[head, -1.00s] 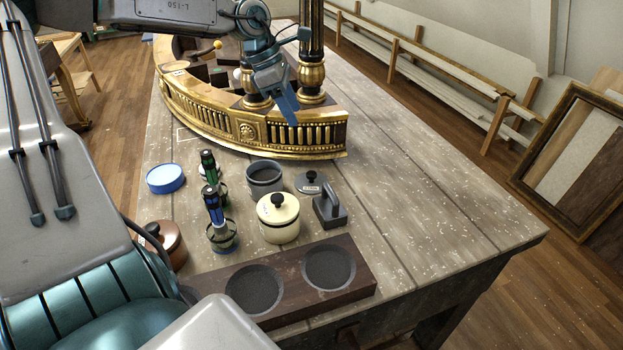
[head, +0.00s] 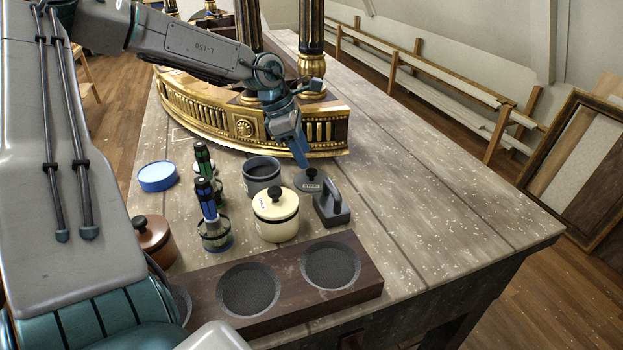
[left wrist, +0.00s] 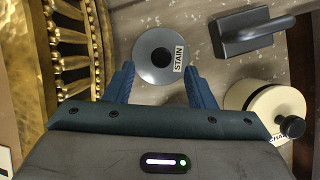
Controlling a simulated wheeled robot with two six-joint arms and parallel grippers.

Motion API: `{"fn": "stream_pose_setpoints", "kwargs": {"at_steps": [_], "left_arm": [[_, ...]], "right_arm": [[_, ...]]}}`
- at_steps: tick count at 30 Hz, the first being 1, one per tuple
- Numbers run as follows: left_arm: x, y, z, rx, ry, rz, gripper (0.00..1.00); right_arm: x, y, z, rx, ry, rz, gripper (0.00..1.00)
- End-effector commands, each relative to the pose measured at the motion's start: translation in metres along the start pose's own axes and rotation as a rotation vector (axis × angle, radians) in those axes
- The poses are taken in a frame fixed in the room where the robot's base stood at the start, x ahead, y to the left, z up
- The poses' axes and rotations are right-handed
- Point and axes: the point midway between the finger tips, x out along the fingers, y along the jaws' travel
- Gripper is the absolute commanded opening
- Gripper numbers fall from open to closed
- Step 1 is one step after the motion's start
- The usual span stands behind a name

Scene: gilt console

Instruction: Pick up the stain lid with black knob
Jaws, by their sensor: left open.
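The stain lid (head: 310,181) is a flat grey disc with a black knob and a white label. It lies on the workbench, just behind the grey handled block. In the left wrist view the lid (left wrist: 152,69) shows its label reading STAIN and its dark knob near the middle. My left gripper (head: 303,163) is open and empty, pointing down just behind and above the lid. In the left wrist view its two blue fingers (left wrist: 160,88) stand apart, with the lid ahead of and partly between them. The right gripper is not in view.
A grey open pot (head: 262,174) stands left of the lid, and a cream lidded pot (head: 275,215) in front. A grey handled block (head: 331,207) is close by. The gilt console (head: 240,128) stands behind. The bench (head: 440,190) is clear to the right.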

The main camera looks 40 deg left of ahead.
Motion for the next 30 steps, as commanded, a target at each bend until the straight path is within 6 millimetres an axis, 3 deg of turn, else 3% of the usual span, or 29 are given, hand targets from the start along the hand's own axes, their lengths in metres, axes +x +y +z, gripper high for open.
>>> {"fn": "stream_pose_setpoints", "kwargs": {"at_steps": [7, 12, 21, 23, 29, 30], "left_arm": [[0.029, -0.003, -0.003, 0.0, 0.005, -0.003, 0.5], [0.045, -0.002, -0.002, -0.001, 0.003, -0.002, 0.5], [0.049, -0.002, -0.002, 0.0, 0.001, 0.0, 0.5], [0.049, -0.002, -0.002, 0.0, 0.001, 0.0, 0.42], [0.049, -0.002, -0.002, 0.0, 0.001, 0.0, 0.03], [0.049, -0.002, -0.002, 0.0, 0.001, 0.0, 0.02]], "right_arm": [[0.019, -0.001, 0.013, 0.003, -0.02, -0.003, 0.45], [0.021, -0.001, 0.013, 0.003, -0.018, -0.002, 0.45], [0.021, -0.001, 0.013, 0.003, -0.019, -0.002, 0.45], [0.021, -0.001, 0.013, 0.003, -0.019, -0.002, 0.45], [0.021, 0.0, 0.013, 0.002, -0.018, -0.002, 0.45], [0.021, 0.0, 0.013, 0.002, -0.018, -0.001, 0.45]]}}
